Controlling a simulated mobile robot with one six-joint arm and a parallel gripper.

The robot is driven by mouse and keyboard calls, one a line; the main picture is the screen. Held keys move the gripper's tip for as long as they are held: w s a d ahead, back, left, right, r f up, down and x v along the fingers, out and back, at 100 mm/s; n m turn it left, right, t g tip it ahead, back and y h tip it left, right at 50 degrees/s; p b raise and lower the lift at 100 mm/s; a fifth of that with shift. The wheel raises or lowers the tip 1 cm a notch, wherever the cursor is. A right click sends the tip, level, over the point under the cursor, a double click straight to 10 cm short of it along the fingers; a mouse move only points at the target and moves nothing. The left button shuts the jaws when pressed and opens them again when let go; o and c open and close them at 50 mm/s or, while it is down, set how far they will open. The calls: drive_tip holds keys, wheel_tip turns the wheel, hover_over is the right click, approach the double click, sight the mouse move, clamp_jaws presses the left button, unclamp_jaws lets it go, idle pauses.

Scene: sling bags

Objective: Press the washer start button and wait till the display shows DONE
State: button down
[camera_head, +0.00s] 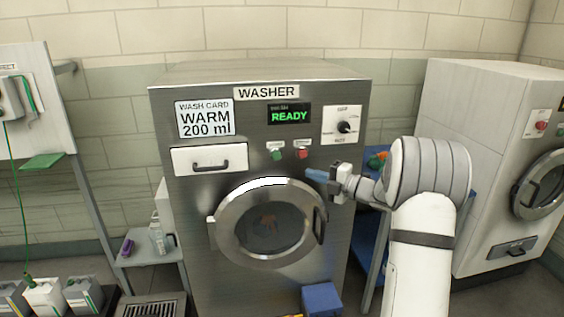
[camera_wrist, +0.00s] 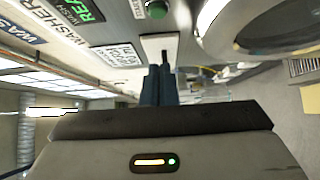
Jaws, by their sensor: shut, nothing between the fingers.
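The steel washer (camera_head: 340,190) stands in the middle of the head view, its round door closed. Its display (camera_head: 289,114) shows green text, READY. Below the display are a green button (camera_head: 277,155) and, to its right, a red button (camera_head: 302,153). My gripper (camera_head: 310,174) has its blue fingers shut and empty, pointing left, just below the red button in the picture. In the wrist view, the shut fingers (camera_wrist: 160,82) are below the green button (camera_wrist: 157,9) in the picture, and part of the display (camera_wrist: 82,9) shows. I cannot tell the fingers' distance from the panel.
A dial (camera_head: 344,127) sits right of the display. A white detergent drawer (camera_head: 208,160) and a wash card (camera_head: 205,118) reading WARM 200 ml are at the left. A second white machine (camera_head: 480,150) stands right, beyond my arm. A blue box (camera_head: 321,299) is at the washer's lower front.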

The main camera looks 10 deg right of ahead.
drive_tip(key=p, duration=0.2)
approach(273, 157)
drive_tip(key=a, duration=0.4)
drive_tip(key=w+p, duration=0.1)
drive_tip(key=w, duration=0.3)
